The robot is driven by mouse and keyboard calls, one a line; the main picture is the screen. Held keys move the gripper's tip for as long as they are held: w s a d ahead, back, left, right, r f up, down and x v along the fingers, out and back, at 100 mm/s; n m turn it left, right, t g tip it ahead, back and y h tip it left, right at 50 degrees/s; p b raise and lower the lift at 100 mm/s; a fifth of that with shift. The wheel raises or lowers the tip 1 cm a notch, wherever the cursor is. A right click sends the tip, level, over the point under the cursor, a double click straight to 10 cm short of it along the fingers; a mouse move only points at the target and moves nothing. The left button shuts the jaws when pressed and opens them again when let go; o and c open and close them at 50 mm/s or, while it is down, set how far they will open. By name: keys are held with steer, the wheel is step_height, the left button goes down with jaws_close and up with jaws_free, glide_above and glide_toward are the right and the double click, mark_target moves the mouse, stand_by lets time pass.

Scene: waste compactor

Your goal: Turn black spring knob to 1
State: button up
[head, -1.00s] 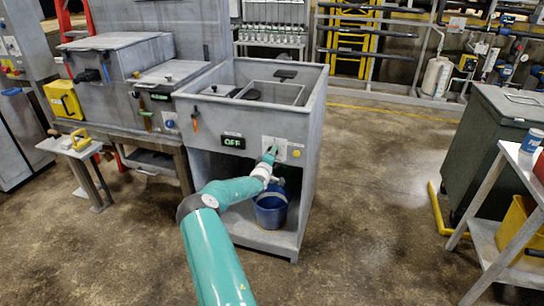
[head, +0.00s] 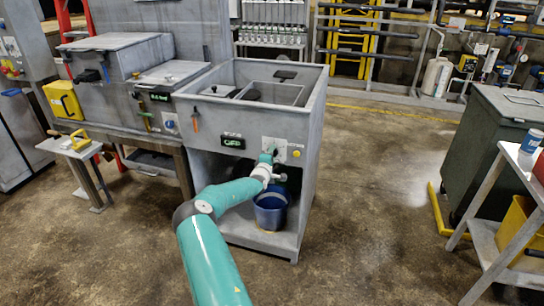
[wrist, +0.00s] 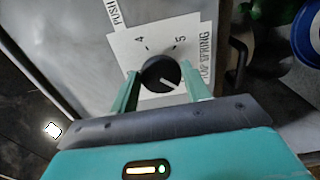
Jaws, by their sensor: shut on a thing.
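The black spring knob (wrist: 160,74) sits on a white plate (wrist: 120,48) on the panel in the wrist view. The numbers 4 and 5 and part of the word SPRING show around it. A white pointer line on the knob points to the lower right. My gripper (wrist: 162,82) has one finger on each side of the knob and is shut on it. In the head view my gripper (head: 267,158) is at the front panel of the grey sink cabinet (head: 313,115), and the arm hides most of the knob.
A display reading OFF (head: 232,143) is left of my gripper, and a yellow button (head: 297,154) is right of it. A blue bucket (head: 270,210) stands on the shelf below. The floor to the right is clear up to a dark bin (head: 495,140).

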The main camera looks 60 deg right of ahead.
steer(key=o, duration=1)
steer(key=shift+c, duration=0.2)
steer(key=s+a, duration=0.2)
steer(key=a, duration=1.1)
steer(key=shift+a, duration=0.35)
steer(key=shift+s, duration=0.1)
